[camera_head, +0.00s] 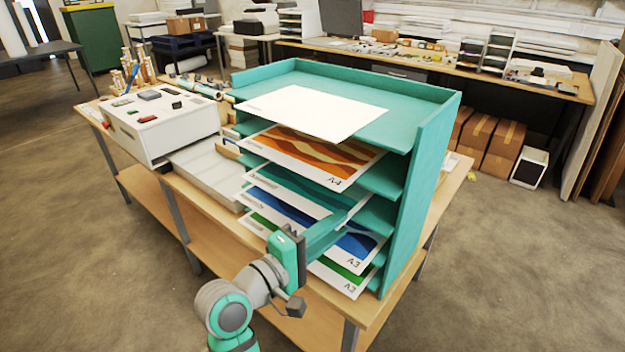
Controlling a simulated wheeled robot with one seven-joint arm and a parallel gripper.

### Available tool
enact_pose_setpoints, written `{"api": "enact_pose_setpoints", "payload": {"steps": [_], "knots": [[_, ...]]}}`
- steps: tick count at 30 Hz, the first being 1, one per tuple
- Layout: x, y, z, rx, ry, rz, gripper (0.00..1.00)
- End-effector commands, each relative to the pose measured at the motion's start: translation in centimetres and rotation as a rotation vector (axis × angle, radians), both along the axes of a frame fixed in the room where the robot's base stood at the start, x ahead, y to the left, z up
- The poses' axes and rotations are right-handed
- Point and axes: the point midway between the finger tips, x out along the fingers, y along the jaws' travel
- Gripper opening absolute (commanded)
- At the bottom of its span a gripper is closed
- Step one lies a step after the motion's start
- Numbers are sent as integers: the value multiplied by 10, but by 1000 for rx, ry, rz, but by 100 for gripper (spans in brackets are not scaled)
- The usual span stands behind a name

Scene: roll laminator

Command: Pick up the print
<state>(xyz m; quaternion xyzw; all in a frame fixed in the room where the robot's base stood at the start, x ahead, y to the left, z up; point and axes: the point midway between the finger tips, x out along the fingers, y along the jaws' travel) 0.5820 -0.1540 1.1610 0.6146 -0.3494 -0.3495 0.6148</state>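A teal rack (419,180) on the wooden table holds prints on its shelves, their front edges sticking out. An orange wavy print marked A4 (315,155) is on the upper shelf. Below it are a teal print (290,188), a blue print marked A3 (358,247) and a green print (338,279). A blank white sheet (312,111) lies on top. My gripper (343,216) reaches up to the front of the rack, at the teal print's near corner and over the blue print. Its fingers overlap in this view, so I cannot tell whether they grip the teal print.
A white boxy machine (160,122) stands on the table left of the rack, with a pale flat tray (207,168) between them. A back bench (450,68) carries clutter. Cardboard boxes (490,143) stand on the floor at right. The floor at front left is clear.

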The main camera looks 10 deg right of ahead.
Motion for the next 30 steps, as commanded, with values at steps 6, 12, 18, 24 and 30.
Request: {"api": "enact_pose_setpoints", "payload": {"steps": [6,12,18,24,30], "knots": [[7,-11,0,0,0,1,24],[7,-11,0,0,0,1,19],[7,-11,0,0,0,1,0],[7,-11,0,1,-1,1,0],[5,-9,6,1,-3,1,0]]}}
